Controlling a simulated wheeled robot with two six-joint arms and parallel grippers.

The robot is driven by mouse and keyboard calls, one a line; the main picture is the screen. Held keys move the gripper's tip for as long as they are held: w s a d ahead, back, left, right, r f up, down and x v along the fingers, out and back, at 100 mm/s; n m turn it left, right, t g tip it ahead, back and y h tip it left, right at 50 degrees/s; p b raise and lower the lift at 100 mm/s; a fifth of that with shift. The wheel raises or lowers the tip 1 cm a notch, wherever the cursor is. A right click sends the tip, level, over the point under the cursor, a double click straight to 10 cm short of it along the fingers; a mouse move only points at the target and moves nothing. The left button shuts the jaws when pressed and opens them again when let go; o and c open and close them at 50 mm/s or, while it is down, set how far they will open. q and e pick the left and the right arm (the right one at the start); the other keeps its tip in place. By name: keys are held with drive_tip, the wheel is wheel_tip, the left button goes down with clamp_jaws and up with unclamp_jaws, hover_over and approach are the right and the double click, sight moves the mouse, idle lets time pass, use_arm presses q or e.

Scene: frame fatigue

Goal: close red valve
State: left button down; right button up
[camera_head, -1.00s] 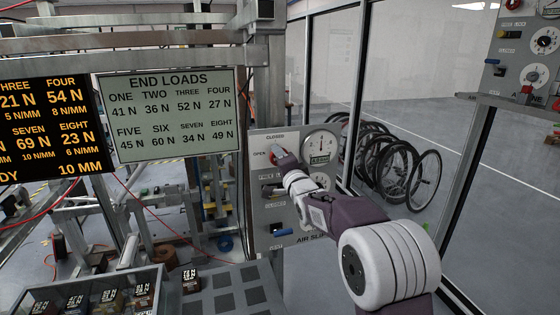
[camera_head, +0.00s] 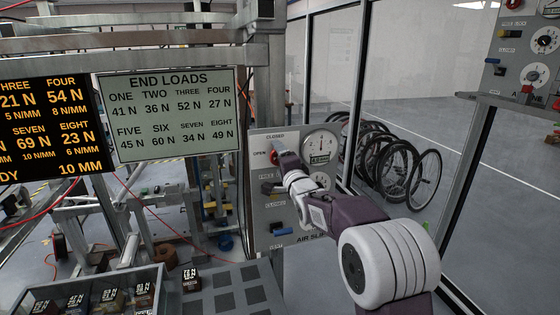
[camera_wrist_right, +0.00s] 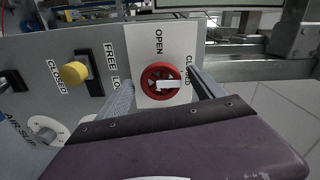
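The red valve (camera_head: 274,157) is on the upper left of the grey valve panel (camera_head: 262,215), by the OPEN and CLOSED labels. In the right wrist view it is a round red knob (camera_wrist_right: 148,78) with a white bar lying across it, one end toward the CLOSED label. My right gripper (camera_head: 283,158) is at the valve. In the wrist view its two fingers (camera_wrist_right: 162,84) stand apart on either side of the knob, with a visible gap to it. Whether they touch its rim lower down is hidden. My left gripper is not in view.
A yellow knob (camera_wrist_right: 73,73) shows in the wrist view. A tray of dark blocks (camera_head: 170,280) is at front left.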

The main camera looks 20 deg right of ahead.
drive_tip(key=s+b, duration=0.3)
drive_tip(key=s, duration=0.6)
drive_tip(key=shift+d, duration=0.2)
drive_tip(key=s+a+f+n+g, duration=0.1)
drive_tip(key=s+f+n+g, duration=0.35)
drive_tip(key=f, duration=0.85)
drive_tip(key=s+a+f+n+g, duration=0.1)
drive_tip(key=s+f+g, duration=0.55)
drive_tip(key=f, duration=0.65)
drive_tip(key=s+f+n+g, duration=0.3)
drive_tip(key=s+f+n, duration=0.1)
drive_tip(key=s, duration=0.5)
drive_tip(key=s+f+n+g, duration=0.2)
drive_tip(key=s+f+n, duration=0.3)
drive_tip(key=s, duration=0.4)
drive_tip(key=shift+s+n+g, duration=0.3)
drive_tip(key=shift+n+g, duration=0.1)
drive_tip(key=shift+n, duration=0.05)
